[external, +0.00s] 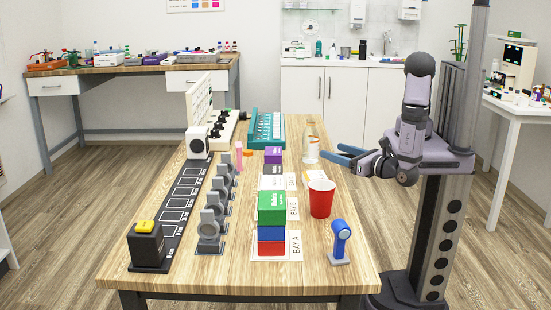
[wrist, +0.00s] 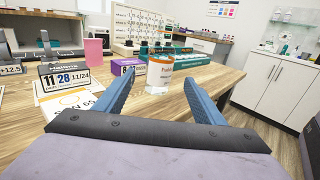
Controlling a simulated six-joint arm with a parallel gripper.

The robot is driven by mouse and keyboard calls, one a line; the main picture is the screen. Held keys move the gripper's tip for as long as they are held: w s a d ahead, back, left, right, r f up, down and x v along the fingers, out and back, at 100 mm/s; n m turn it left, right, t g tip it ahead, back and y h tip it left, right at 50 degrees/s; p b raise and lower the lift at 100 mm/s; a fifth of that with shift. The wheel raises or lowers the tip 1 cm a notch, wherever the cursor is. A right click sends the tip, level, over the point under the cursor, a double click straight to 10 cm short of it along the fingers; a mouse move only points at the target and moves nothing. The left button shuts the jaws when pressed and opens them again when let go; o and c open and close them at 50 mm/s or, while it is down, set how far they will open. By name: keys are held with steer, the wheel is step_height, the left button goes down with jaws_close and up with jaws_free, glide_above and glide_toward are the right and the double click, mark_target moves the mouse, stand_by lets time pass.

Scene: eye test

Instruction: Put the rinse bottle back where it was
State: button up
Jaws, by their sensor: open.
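A clear bottle with an orange-and-white label (external: 311,150) stands upright on the wooden table, near its right edge towards the back. It looks like the rinse bottle, but its label is too small to read fully. In the wrist view the bottle (wrist: 159,75) shows between and just beyond my fingertips. My gripper (external: 330,151) has blue fingers; it is open and empty, at the right edge of the table, pointing left at the bottle. In the wrist view my gripper (wrist: 160,80) has its fingers spread wide. I cannot tell whether a fingertip touches the bottle.
A red cup (external: 321,198), a blue device (external: 339,242) and stacked boxes (external: 271,208) stand nearer the front. A purple box (external: 273,155) and a teal rack (external: 266,128) are left of the bottle. A black marked strip (external: 183,203) lies on the left.

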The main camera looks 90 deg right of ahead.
steer(key=shift+s+a, duration=0.2)
steer(key=shift+d, duration=0.1)
steer(key=shift+d+m+g, duration=0.3)
steer(key=shift+d, duration=0.05)
steer(key=s+d+f+m+g+y, duration=0.2)
steer(key=s+d+m+g+y, duration=0.3)
steer(key=m+g, duration=0.4)
steer(key=s+d+f+m+g+y, duration=0.3)
steer(key=s+d+m+g, duration=0.25)
steer(key=m, duration=0.45)
steer(key=w+m+y, duration=0.1)
steer(key=m, duration=0.1)
steer(key=w+r+m+t+y, duration=0.1)
steer(key=m+y, duration=0.1)
steer(key=m, duration=0.1)
steer(key=w+r+m+t+y, duration=0.1)
steer(key=w+m, duration=0.1)
steer(key=shift+a+y, duration=0.1)
steer(key=shift+y, duration=0.3)
